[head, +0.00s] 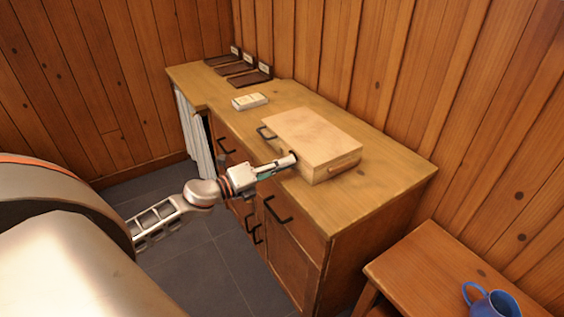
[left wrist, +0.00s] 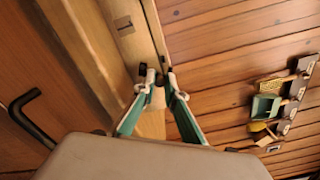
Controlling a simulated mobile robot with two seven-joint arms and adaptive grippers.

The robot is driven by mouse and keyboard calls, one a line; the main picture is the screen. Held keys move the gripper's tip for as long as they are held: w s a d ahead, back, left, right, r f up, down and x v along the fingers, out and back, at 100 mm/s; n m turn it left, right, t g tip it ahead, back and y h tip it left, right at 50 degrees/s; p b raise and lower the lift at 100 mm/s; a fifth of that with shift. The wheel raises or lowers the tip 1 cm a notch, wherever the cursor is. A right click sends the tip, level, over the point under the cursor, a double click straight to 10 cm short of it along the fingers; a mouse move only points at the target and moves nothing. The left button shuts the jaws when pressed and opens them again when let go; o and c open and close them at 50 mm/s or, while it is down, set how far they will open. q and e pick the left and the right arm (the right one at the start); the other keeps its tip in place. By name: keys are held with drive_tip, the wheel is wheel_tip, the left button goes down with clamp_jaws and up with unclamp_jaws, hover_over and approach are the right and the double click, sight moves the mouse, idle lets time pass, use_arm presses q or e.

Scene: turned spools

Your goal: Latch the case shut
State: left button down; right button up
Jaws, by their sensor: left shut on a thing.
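The case (head: 312,138) is a pale wooden box on the counter in the head view. Its lid lies flat, with no gap that I can make out. A dark handle (head: 265,133) sticks out from its left side. My left gripper (head: 293,160) is at the case's near side, at its front corner. In the left wrist view its teal fingers (left wrist: 158,80) come together on a small dark part at the case's edge. It looks like the latch, but the fingertips hide most of it. My right gripper is not in view.
The case stands on a wooden counter (head: 385,180) with black drawer handles. A small pale box (head: 250,101) and several dark stands (head: 250,79) lie farther back. A blue mug (head: 492,303) is on a lower table (head: 420,270) at right. The counter's right end is clear.

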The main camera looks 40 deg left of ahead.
use_arm(q)
drive_tip(key=n+p, duration=0.1)
drive_tip(key=r+n+p, duration=0.1)
drive_tip(key=shift+w+a+n, duration=0.1)
drive_tip(key=shift+a+n, duration=0.2)
drive_tip(key=shift+n, duration=0.1)
drive_tip(key=shift+w+a+n+p, duration=0.1)
drive_tip(key=shift+a+n+p, duration=0.05)
drive_tip(key=shift+n+p, duration=0.5)
drive_tip(key=shift+a+n+p, duration=0.2)
drive_tip(key=shift+n+p, duration=0.35)
drive_tip(key=shift+n, duration=0.4)
drive_tip(key=c, duration=2)
unclamp_jaws()
drive_tip(key=shift+c, duration=0.2)
